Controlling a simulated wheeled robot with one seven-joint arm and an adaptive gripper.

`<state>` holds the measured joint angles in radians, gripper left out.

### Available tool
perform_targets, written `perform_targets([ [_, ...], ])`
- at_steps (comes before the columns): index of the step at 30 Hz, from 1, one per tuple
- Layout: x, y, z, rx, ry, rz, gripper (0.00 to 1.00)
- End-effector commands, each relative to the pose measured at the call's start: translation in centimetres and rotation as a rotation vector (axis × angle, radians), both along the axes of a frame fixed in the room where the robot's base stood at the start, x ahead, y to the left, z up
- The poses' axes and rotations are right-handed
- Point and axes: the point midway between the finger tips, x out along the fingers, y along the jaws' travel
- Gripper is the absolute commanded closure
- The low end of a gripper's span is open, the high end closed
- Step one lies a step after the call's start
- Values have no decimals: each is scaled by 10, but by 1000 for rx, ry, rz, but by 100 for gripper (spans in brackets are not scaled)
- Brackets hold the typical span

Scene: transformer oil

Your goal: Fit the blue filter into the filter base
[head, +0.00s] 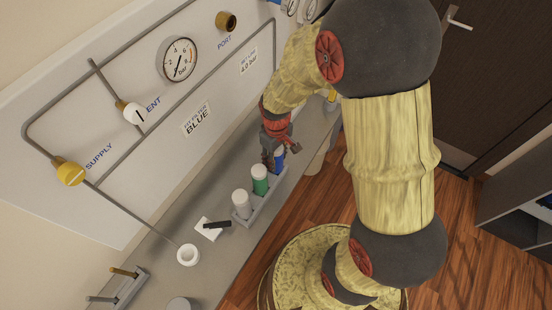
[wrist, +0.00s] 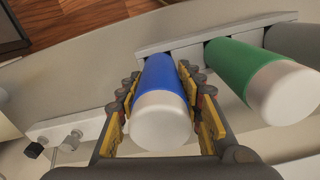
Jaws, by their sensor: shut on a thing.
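The blue filter (head: 279,159) has a blue body and a pale cap. It stands at the far end of the grey rack, and I cannot tell whether it is lifted from its slot. My gripper (head: 277,148) is shut on the blue filter, with a finger on each side of it in the wrist view (wrist: 164,88). A white round cup with an open top (head: 188,255), which looks like the filter base, is on the bench at the lower left, well apart from my gripper.
A white card with a dark stick (head: 216,224) lies between rack and cup. A small stand with pegs (head: 122,287) is at the lower left. Pipes run along the wall panel.

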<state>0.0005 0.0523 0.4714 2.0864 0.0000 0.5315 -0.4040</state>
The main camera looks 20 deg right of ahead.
Motion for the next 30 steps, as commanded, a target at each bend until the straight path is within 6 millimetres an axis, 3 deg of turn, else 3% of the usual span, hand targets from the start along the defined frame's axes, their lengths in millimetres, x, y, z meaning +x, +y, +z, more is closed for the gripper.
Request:
perform_targets([
  [6, 0, 0, 0, 0, -1, 0, 100],
  [30, 1, 0, 41, -1, -1, 0, 100],
])
